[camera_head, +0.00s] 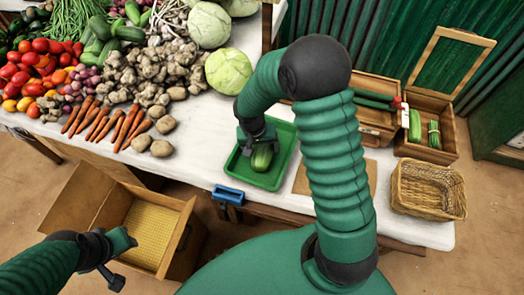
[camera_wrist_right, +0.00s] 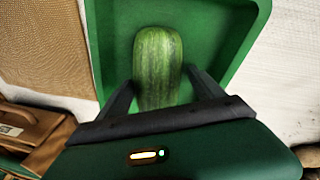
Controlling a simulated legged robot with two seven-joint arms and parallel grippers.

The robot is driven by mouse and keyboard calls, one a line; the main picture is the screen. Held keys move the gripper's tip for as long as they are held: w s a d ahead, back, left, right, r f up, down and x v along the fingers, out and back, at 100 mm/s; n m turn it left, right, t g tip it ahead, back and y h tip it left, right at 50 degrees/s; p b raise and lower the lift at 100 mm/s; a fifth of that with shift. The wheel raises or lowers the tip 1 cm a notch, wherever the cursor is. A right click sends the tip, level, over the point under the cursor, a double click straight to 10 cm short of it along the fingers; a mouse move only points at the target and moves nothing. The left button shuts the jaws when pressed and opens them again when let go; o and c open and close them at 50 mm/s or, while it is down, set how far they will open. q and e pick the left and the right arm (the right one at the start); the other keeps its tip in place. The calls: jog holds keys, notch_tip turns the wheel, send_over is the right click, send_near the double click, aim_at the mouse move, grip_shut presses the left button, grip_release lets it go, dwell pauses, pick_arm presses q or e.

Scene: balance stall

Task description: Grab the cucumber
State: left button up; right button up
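A green striped cucumber (camera_head: 262,158) lies in a green tray (camera_head: 285,160) on the white table. The cucumber also shows large in the right wrist view (camera_wrist_right: 157,62), against the tray floor. My right gripper (camera_head: 259,146) is over the tray, above the cucumber's far end. In the right wrist view its two dark fingers (camera_wrist_right: 160,78) are spread, one on each side of the cucumber; I cannot tell whether they touch it. My left gripper (camera_head: 121,260) is open and empty at lower left, beside a cardboard box.
The open cardboard box (camera_head: 85,199) stands below the table's left front. Carrots (camera_head: 108,122), potatoes and ginger lie left of the tray. A wicker basket (camera_head: 428,190) and wooden crates stand to the right. A blue item (camera_head: 228,194) sits at the table edge.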

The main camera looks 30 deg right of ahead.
jog(key=shift+w+d+f, duration=0.15)
jog(key=shift+w+f, duration=0.05)
jog(key=shift+f, duration=0.25)
jog(key=shift+s+d, duration=0.15)
jog(key=shift+d, duration=0.45)
jog(key=shift+c, duration=2.2)
jog(key=shift+a, duration=0.4)
jog(key=c, duration=1)
jog(key=shift+r, duration=0.1)
jog(key=shift+c, duration=0.5)
jog(key=shift+d, duration=0.15)
jog(key=shift+d, duration=0.1)
